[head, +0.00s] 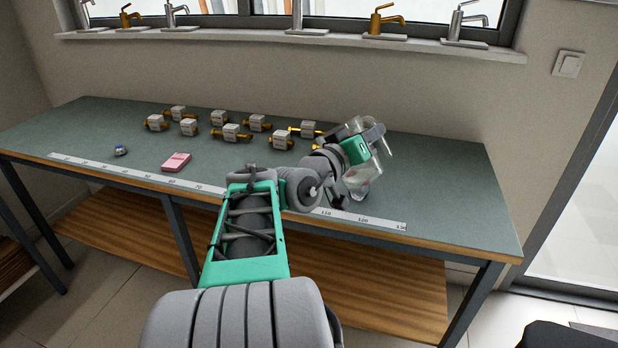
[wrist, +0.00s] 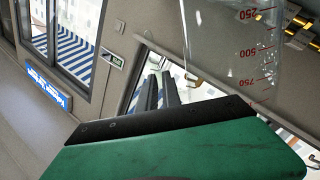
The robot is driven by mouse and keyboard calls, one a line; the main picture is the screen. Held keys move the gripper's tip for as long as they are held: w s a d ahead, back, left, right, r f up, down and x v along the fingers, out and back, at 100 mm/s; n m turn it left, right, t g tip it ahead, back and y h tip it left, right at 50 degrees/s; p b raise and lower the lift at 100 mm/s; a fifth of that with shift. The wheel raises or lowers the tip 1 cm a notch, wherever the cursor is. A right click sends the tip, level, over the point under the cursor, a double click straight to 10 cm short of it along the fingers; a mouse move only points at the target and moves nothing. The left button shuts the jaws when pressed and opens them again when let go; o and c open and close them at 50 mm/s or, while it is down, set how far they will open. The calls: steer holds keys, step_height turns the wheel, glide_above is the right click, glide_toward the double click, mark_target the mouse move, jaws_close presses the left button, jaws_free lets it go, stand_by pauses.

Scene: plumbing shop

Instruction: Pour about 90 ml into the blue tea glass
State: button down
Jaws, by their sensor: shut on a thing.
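A clear measuring jug with red marks shows in the wrist view (wrist: 245,50), upper right, cut by the frame edge. In the head view the clear jug (head: 362,186) is at the end of my arm, above the right part of the bench, partly covered by my wrist. My gripper (head: 376,133) is shut on it; its dark fingers also show in the wrist view (wrist: 160,88). The jug looks tilted, but its exact angle and the liquid level are unclear.
The green bench (head: 440,180) carries several brass valves (head: 232,132) at the back, a pink box (head: 176,162), a small bluish item (head: 120,150) and a white ruler strip (head: 130,173) along the front. Taps (head: 384,22) stand on the sill. The bench's right end is clear.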

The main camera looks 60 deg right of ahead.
steer(key=s+a+f+m+b, duration=0.1)
steer(key=s+f+m+b, duration=0.4)
steer(key=b, duration=0.9)
steer(key=s+m, duration=0.2)
steer(key=m, duration=0.1)
steer(key=shift+a, duration=0.25)
steer(key=shift+s, duration=0.1)
stand_by(1.5)
